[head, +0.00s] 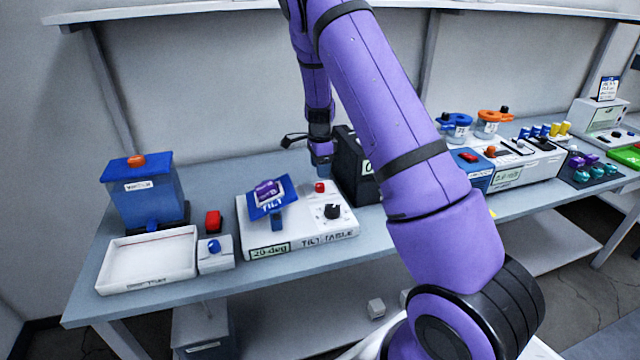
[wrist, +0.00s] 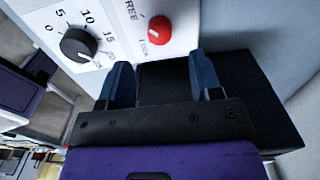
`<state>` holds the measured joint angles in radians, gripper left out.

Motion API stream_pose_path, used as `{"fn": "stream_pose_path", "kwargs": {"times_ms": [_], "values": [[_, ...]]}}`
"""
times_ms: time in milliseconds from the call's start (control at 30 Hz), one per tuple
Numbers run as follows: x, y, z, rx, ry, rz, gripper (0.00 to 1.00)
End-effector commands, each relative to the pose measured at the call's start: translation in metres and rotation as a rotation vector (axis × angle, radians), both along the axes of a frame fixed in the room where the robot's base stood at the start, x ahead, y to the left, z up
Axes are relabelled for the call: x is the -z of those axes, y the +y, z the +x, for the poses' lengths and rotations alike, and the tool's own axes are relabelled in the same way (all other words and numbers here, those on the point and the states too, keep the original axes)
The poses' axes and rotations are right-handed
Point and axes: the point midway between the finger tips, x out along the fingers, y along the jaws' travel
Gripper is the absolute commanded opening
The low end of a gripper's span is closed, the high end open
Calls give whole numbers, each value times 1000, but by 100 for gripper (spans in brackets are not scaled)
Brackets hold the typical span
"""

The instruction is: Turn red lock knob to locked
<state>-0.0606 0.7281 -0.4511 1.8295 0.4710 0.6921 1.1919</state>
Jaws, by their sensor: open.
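The red lock knob (head: 320,187) sits on the top of the white tilt table (head: 300,240), toward its right rear corner. In the wrist view the red knob (wrist: 158,30) is beside printed text that reads "FREE" on one side and partly legible "LOCK" on the other. My gripper (wrist: 160,78) is open and empty, its two blue fingers apart, with the knob beyond the fingertips and not touched. In the head view my gripper (head: 320,155) is above and behind the tilt table, partly hidden by its own wrist.
A black dial (wrist: 78,45) with printed numbers is beside the knob. A blue tilt plate (head: 268,205) holding a purple part rises at the table's left. A black box (head: 358,165) stands close on the right of the gripper. A white tray (head: 148,262) lies farther left.

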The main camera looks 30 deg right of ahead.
Motion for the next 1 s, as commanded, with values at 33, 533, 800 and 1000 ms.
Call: {"fn": "stream_pose_path", "kwargs": {"times_ms": [33,533,800,1000], "values": [[11,0,-1,0,3,1,59],[64,0,0,-1,-1,1,59],[65,0,0,-1,-1,1,59],[65,0,0,-1,-1,1,13]]}}
